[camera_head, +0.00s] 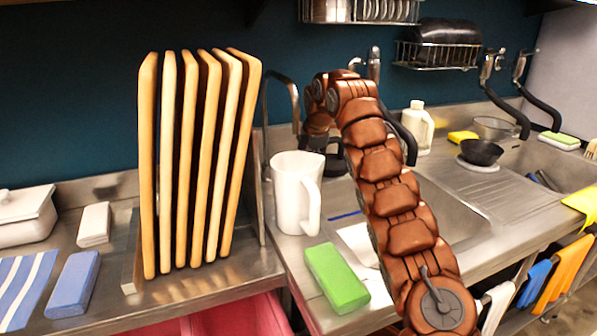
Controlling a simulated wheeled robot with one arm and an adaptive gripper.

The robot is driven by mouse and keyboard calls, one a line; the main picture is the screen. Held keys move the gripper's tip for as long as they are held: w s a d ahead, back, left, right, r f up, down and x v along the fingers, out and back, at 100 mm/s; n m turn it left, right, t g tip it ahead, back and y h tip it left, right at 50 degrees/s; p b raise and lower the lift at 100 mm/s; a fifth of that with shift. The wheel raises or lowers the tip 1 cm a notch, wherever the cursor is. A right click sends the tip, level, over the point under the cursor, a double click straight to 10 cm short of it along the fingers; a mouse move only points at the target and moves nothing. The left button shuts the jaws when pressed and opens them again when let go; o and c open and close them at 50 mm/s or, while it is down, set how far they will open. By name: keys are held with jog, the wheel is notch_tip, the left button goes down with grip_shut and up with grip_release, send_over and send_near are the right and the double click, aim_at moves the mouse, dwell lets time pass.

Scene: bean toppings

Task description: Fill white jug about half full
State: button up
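A white jug (292,192) stands upright on the metal counter left of the sink, its handle on the right. I cannot see inside it or tell its water level. A curved metal tap (283,78) rises behind the jug, and its end shows just above the jug's rim. I cannot tell whether water runs. My brown arm reaches from the lower right up over the sink, then bends down. My gripper (326,157) is a dark shape behind and right of the jug, largely hidden by the arm; its fingers are not clear.
A green sponge (337,278) lies in front of the jug. Upright wooden boards (200,160) stand close on the left. The sink basin (455,205) is partly behind my arm. A white bottle (417,127) and a dark bowl (481,152) stand further right.

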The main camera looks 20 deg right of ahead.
jog(key=shift+s+a+f+b, duration=0.1)
jog(key=shift+s+a+b, duration=0.1)
jog(key=shift+s+b, duration=0.75)
jog(key=shift+b, duration=0.4)
jog(key=shift+s+a+b, duration=0.3)
jog(key=shift+s+b, duration=0.7)
jog(key=shift+b, duration=0.5)
jog(key=shift+s+a+b, duration=0.25)
jog(key=shift+s+b, duration=0.7)
jog(key=shift+b, duration=0.5)
